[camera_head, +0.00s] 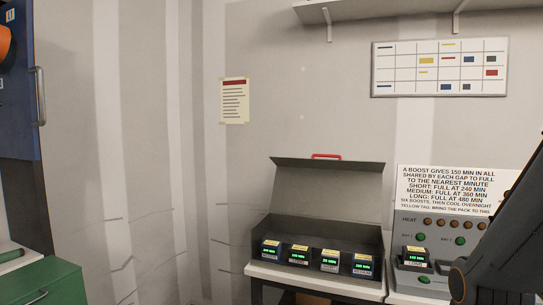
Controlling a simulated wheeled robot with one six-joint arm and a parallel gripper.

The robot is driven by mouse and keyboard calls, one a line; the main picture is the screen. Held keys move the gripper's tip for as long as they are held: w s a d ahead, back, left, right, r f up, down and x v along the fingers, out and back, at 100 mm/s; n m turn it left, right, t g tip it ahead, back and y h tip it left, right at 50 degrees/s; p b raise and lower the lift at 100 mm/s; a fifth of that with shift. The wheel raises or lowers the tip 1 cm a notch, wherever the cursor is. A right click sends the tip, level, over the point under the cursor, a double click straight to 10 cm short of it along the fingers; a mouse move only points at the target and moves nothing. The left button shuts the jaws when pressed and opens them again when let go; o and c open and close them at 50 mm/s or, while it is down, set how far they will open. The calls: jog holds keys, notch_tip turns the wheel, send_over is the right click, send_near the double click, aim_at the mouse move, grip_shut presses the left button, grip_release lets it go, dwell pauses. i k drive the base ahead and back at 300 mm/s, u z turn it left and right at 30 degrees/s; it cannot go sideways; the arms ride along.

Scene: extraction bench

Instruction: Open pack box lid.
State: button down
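The pack box (261,236) is a dark grey open-fronted box on a white-topped bench. Its lid (318,190) stands raised, tilted back toward the wall, with a red handle (326,156) at its top edge. Several dark packs with yellow tags and green displays sit in a row in the box, among them a pack marked like the others at the left end (270,250). My arm shows dark at the right edge, in front of the panel and apart from the box. My gripper's fingers are not in view.
A charging panel (445,238) with lamps, green buttons and a written sign (444,190) stands right of the box. One pack (415,256) sits there. A shelf (400,10) and wall chart (439,67) are above. A green cabinet (50,285) is at lower left.

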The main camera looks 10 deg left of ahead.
aim_at(352, 191)
jog(key=u, duration=0.7)
jog(key=k, duration=0.9)
jog(key=u, duration=0.8)
jog(key=i, duration=1.8)
jog(key=z, duration=1.5)
jog(key=i, duration=0.7)
jog(key=z, duration=0.75)
